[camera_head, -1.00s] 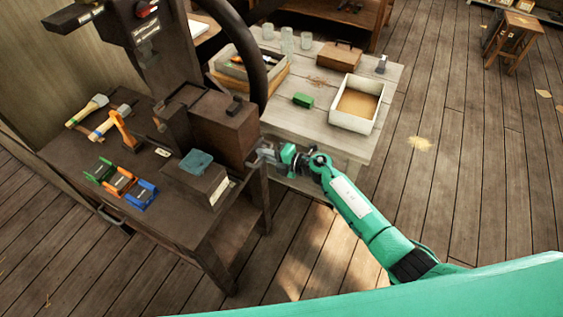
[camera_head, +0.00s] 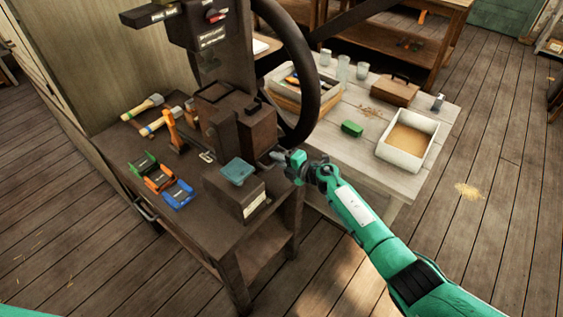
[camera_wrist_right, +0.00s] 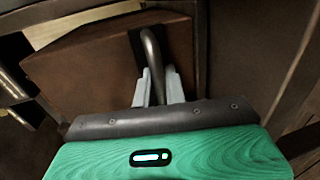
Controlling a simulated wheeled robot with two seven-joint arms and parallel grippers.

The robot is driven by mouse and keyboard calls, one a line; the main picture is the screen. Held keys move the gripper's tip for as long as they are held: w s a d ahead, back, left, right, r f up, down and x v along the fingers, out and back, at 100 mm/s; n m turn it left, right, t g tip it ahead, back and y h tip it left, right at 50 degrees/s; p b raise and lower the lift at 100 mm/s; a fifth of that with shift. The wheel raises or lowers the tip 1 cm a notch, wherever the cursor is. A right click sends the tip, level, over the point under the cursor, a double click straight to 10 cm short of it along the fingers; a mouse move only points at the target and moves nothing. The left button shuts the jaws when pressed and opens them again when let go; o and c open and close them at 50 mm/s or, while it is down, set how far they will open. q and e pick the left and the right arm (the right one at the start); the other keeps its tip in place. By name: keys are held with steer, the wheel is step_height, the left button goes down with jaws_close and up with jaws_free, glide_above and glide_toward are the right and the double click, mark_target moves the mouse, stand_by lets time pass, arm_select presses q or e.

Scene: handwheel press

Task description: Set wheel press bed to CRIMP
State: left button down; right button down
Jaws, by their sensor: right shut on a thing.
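The wheel press (camera_head: 212,62) stands on a dark bench, with a large dark handwheel (camera_head: 312,75) on its right side. Its brown bed housing (camera_head: 256,130) sits low in front of the column. My right gripper (camera_head: 277,156) is at the right side of this housing, below the wheel. In the right wrist view, the gripper's pale fingers (camera_wrist_right: 157,88) are shut around a curved metal handle (camera_wrist_right: 152,55) on a brown block face. Any CRIMP marking is too small to read. My left gripper is out of view.
A box with a teal pad (camera_head: 237,171) stands at the bench front. Green, orange and blue holders (camera_head: 160,179), an orange lever (camera_head: 173,130) and mallets (camera_head: 142,108) lie left. A pale table (camera_head: 345,165) at right carries a white tray (camera_head: 434,131) and a green block (camera_head: 352,128).

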steer(key=shift+a+r, duration=0.1)
steer(key=shift+r, duration=0.05)
steer(key=c, duration=1.5)
jaws_free()
steer(key=shift+w+a, duration=0.1)
steer(key=shift+c, duration=0.2)
steer(key=shift+a+f, duration=0.1)
steer(key=shift+f, duration=0.1)
steer(key=p+v, duration=0.1)
steer(key=v, duration=1.3)
steer(key=shift+w, duration=0.15)
